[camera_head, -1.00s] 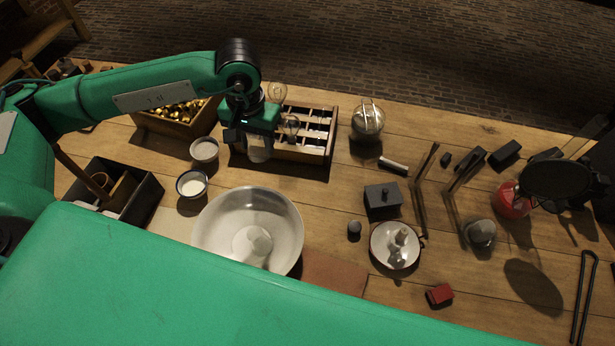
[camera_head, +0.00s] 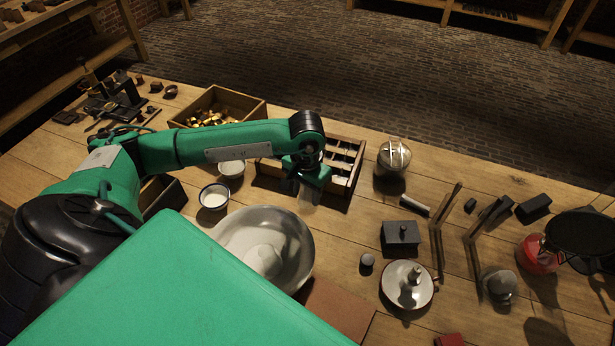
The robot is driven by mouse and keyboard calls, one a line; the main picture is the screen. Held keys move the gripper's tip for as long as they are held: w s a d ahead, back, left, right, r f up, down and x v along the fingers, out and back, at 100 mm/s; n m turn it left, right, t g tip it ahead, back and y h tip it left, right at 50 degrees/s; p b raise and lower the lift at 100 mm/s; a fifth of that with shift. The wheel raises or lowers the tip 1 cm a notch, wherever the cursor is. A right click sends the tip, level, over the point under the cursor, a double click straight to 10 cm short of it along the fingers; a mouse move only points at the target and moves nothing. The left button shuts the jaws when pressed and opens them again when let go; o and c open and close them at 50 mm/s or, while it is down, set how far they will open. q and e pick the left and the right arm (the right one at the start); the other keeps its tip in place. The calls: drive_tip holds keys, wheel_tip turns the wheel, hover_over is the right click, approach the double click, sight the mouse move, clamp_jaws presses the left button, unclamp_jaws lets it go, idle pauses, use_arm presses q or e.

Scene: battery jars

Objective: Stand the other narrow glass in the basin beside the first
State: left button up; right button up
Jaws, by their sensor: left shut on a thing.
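My left gripper (camera_head: 307,176) points down between the rack and the basin. It is shut on a narrow clear glass (camera_head: 308,199), which hangs below the fingers. The wide metal basin (camera_head: 298,230) stands on the bench to the left of and nearer than the held glass. A pale, narrow glass-like shape (camera_head: 264,259) shows inside the basin; its exact pose is hard to tell. The held glass appears near the basin's far right rim; I cannot tell its height. My right gripper is not in view.
A divided wooden rack (camera_head: 345,168) stands behind the gripper. Two small white-filled bowls (camera_head: 214,197) (camera_head: 231,168) sit left of it. A grey block (camera_head: 401,236) and a white round dish (camera_head: 407,286) stand right of the basin. A large green surface of mine covers the lower left.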

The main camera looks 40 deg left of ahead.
sight(307, 203)
use_arm(q)
wheel_tip(307, 203, down, 5)
drive_tip(key=shift+f+p, duration=0.1)
drive_tip(key=shift+p, duration=0.35)
wheel_tip(307, 203, down, 4)
drive_tip(key=shift+f+p, duration=0.1)
drive_tip(key=shift+p, duration=0.4)
drive_tip(key=shift+f+b, duration=0.2)
drive_tip(key=shift+b, duration=0.15)
drive_tip(key=o, duration=1.2)
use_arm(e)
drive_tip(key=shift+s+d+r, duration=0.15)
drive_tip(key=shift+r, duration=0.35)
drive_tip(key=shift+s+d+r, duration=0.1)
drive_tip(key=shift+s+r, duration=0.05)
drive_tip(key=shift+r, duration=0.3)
use_arm(q)
drive_tip(key=shift+r, duration=0.1)
